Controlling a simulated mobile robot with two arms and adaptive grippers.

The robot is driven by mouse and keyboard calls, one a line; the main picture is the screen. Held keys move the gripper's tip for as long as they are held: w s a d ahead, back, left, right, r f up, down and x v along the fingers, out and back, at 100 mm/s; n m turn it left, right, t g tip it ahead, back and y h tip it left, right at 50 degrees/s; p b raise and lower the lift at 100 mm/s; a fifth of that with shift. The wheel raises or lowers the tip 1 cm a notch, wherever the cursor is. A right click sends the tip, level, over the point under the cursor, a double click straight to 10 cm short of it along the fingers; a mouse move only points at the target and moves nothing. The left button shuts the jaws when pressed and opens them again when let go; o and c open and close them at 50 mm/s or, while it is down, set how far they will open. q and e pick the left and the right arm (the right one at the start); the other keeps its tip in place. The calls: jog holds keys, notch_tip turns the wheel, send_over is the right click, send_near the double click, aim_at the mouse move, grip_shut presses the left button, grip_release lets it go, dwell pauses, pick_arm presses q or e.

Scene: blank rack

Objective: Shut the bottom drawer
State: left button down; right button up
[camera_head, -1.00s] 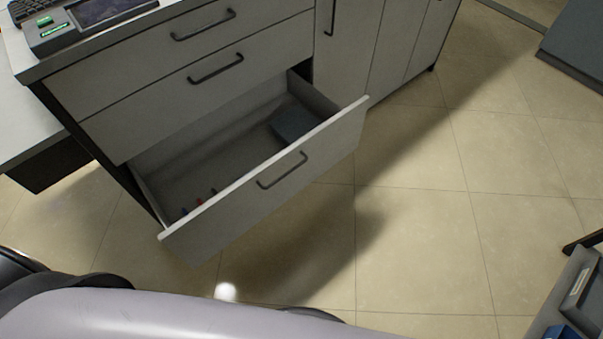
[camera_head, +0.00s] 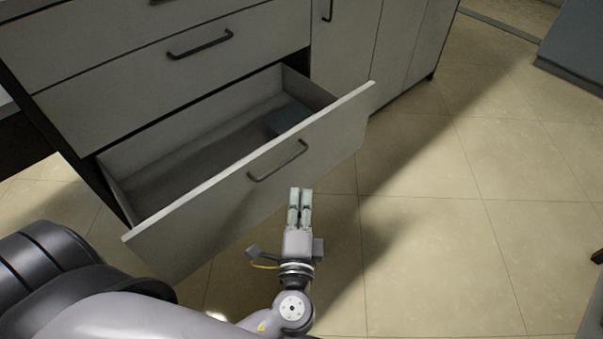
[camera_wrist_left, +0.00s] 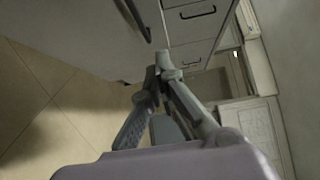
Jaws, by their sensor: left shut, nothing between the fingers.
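The bottom drawer (camera_head: 225,205) is pulled well out of the grey cabinet in the head view. Its dark bar handle (camera_head: 278,161) is on the front panel. A dark blue-grey box (camera_head: 289,119) lies inside at the back right. My left gripper (camera_head: 301,190) is shut and empty, in front of the drawer's front panel, below and right of the handle in the picture. Whether it touches the panel I cannot tell. In the left wrist view, the shut fingers (camera_wrist_left: 164,72) show near a pale panel with a dark handle. My right gripper is not in view.
Upper drawers (camera_head: 150,65) of the cabinet are shut. Cabinet doors (camera_head: 385,45) stand to the right of the drawer. A dark grey object (camera_head: 570,50) stands at the far right.

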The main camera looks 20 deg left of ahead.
aim_at(293, 157)
pick_arm(q)
jog(key=x, duration=0.4)
jog(key=a+x, duration=0.1)
jog(key=x, duration=0.3)
jog(key=s+a+x, duration=0.1)
jog(key=x, duration=0.3)
jog(key=shift+w, duration=0.1)
jog(key=shift+w+a, duration=0.15)
jog(key=shift+a, duration=0.2)
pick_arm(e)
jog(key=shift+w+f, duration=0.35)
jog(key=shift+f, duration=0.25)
pick_arm(q)
jog(key=shift+a, duration=0.1)
